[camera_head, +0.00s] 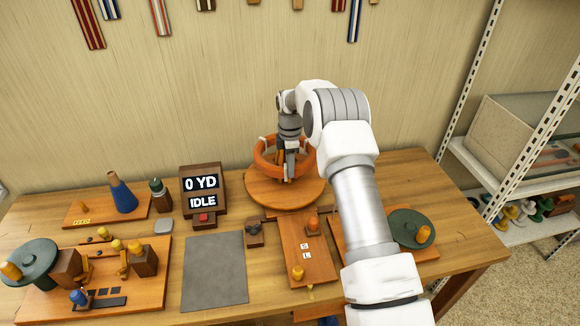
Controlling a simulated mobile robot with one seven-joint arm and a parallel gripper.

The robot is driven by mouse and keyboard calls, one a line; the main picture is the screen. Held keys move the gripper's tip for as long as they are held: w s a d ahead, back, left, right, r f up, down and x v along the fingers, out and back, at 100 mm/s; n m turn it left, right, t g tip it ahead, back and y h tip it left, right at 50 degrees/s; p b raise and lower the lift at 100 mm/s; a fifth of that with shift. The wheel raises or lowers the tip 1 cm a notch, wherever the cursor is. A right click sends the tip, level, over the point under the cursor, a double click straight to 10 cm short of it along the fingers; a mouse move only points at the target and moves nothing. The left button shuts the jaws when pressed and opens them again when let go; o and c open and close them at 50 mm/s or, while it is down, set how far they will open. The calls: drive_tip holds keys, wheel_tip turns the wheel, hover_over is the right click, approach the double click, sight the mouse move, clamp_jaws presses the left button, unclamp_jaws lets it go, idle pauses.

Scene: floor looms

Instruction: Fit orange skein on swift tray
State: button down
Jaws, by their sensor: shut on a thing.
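The orange skein (262,160) is a thick ring at the back middle of the table. The swift tray (259,193) is a round wooden disc directly below it. My gripper (289,174) points down and is shut on the skein near its front side. The skein looks roughly level and lies over the tray. I cannot tell whether it touches the tray or hangs just above it. My wrist and arm hide part of the skein's right and back.
Left of the tray stands a display (202,188) reading "0 YD" and "IDLE". A grey mat (215,270) lies in front. A wooden board with yellow and orange knobs (304,255) sits close in front of the tray. A green disc (411,229) is at right, beside my arm.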

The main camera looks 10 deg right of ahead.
drive_tip(key=shift+f, duration=0.15)
drive_tip(key=shift+f+b, duration=2.65)
drive_tip(key=shift+f, duration=1.3)
drive_tip(key=c, duration=0.5)
unclamp_jaws()
wheel_tip(320, 180, up, 17)
drive_tip(key=shift+r, duration=0.2)
